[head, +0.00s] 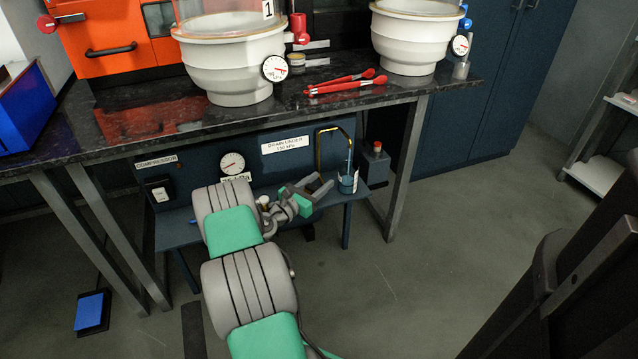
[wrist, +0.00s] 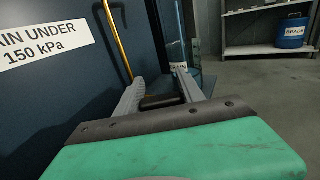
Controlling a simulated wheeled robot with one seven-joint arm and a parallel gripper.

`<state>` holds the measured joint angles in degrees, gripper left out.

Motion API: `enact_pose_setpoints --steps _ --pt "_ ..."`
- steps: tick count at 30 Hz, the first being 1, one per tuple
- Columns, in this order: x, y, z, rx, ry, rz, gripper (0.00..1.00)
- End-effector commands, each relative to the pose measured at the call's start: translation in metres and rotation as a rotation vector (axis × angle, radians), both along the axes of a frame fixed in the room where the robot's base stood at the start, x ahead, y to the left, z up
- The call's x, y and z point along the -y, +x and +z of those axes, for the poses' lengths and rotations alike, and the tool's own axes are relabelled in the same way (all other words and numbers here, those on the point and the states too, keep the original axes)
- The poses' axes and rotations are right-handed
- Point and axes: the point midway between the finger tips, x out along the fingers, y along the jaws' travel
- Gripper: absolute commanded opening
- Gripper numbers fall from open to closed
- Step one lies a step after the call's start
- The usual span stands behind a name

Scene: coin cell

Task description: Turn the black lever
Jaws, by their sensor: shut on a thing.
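My gripper (head: 318,184) reaches in under the dark bench, just left of the small drain cup (head: 347,184). In the wrist view my gripper's two grey fingers (wrist: 160,86) stand on either side of a dark piece, the black lever (wrist: 160,101), and are shut on it. Most of the lever is hidden by the fingers and the gripper body. A thin brass pipe (head: 319,152) bends above the cup; it also shows beside the left finger in the wrist view (wrist: 117,40). In the head view I cannot make out the lever.
The compressor panel carries a gauge (head: 231,163) and a drain sign (head: 285,145). A small box with a red button (head: 375,160) stands right of the cup. The bench top (head: 130,124) overhangs the arm, with a bench leg (head: 406,170) to the right. Open floor lies further right.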

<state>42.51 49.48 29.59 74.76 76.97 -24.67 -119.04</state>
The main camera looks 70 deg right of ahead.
Motion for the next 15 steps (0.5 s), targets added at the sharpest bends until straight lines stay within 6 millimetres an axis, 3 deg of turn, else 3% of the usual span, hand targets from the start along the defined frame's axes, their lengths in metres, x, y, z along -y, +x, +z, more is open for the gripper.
enact_pose_setpoints --steps 11,15 --pt "-0.0001 0.0000 -0.0001 0.000 0.000 0.000 0.05" --pt "0.0001 0.0000 0.0004 0.000 0.000 0.005 0.05"
